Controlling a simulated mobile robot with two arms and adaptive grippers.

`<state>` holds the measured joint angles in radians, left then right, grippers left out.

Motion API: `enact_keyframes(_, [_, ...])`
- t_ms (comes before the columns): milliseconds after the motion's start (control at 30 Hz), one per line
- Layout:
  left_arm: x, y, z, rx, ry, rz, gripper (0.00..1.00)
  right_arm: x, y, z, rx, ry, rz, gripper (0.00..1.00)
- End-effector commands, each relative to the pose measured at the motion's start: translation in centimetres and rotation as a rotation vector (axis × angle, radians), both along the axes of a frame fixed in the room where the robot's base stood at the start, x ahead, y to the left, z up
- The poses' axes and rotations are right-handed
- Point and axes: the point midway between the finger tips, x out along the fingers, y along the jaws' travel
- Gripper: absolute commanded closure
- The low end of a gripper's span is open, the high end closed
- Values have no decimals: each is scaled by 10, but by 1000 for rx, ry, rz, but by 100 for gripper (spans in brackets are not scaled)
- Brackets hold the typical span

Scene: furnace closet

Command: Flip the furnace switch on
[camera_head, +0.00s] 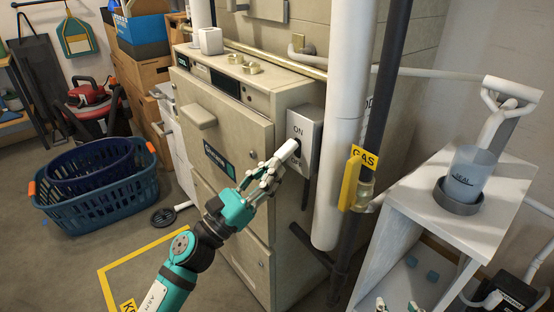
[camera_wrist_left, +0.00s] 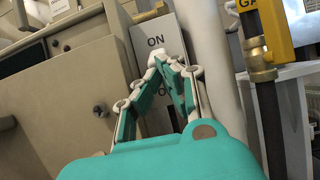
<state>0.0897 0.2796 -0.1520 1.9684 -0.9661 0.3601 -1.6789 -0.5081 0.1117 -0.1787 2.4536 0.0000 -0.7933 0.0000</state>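The furnace switch is a grey box (camera_head: 309,125) on the right side of the beige furnace, with "ON" lettered near its top. The box also shows in the left wrist view (camera_wrist_left: 148,31). My left gripper (camera_head: 278,164) reaches up to the front of the box, its fingers drawn together at the tips in the left wrist view (camera_wrist_left: 158,68). The tips are at the pale switch lever and overlap it; I cannot tell whether they grip it or only touch it. The lower lettering is mostly hidden. My right gripper (camera_head: 398,305) barely shows at the bottom edge, its fingertips apart.
A thick white pipe (camera_head: 344,120) and a dark gas pipe with a yellow valve handle (camera_head: 350,182) stand just right of the switch. A white shelf (camera_head: 435,215) holding a cup (camera_head: 470,172) is farther right. Blue baskets (camera_head: 100,195) lie on the floor at left.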

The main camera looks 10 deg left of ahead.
Motion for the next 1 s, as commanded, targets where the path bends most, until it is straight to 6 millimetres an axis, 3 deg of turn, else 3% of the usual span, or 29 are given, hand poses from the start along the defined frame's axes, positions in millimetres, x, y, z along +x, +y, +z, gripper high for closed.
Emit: enact_keyframes(1000, [0,-1,18,-3,-6,0,100,-31,-15,-33,-62,248,-18,49])
